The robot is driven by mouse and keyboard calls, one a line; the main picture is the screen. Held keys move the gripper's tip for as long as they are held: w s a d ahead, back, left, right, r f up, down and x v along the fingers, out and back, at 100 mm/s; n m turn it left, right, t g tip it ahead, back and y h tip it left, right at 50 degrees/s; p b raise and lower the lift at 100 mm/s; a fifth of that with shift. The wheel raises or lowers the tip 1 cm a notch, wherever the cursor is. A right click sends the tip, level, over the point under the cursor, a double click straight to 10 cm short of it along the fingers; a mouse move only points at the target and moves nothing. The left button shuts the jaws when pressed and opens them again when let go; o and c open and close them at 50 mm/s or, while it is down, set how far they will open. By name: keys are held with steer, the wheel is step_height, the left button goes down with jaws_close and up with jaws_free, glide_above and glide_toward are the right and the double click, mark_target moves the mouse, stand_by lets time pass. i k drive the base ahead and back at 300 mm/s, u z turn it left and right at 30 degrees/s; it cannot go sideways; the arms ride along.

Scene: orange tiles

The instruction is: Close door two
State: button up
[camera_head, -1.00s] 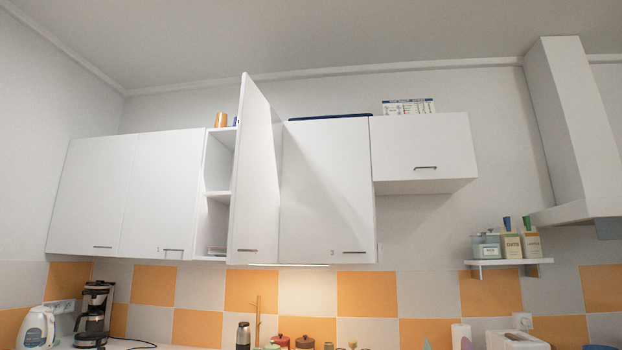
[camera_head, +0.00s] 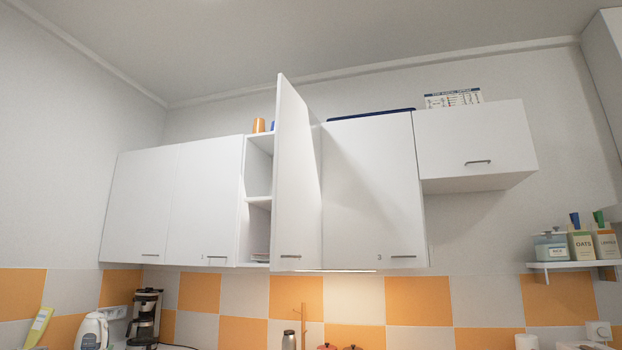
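The open cabinet door (camera_head: 297,180) is white and swings out toward me from the wall cabinets, left of the middle. Its handle (camera_head: 290,256) is near its bottom edge, and any number on it cannot be read. To its left is an open shelf section (camera_head: 259,185). To its right is a shut door marked 3 (camera_head: 372,190) with a handle at bottom right. Farther left, a shut door marked 1 (camera_head: 205,200) stands beside another shut door (camera_head: 138,207). My gripper is not in view.
A short cabinet (camera_head: 475,142) hangs at right, above a small shelf (camera_head: 565,265) with several jars. Below are a coffee maker (camera_head: 146,318), a white kettle (camera_head: 91,330) and a dark flask (camera_head: 289,340). An orange cup (camera_head: 258,125) stands on top. The air before the cabinets looks clear.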

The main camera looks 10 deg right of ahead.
mark_target(297, 238)
steer(key=i, duration=1)
steer(key=u, duration=0.25)
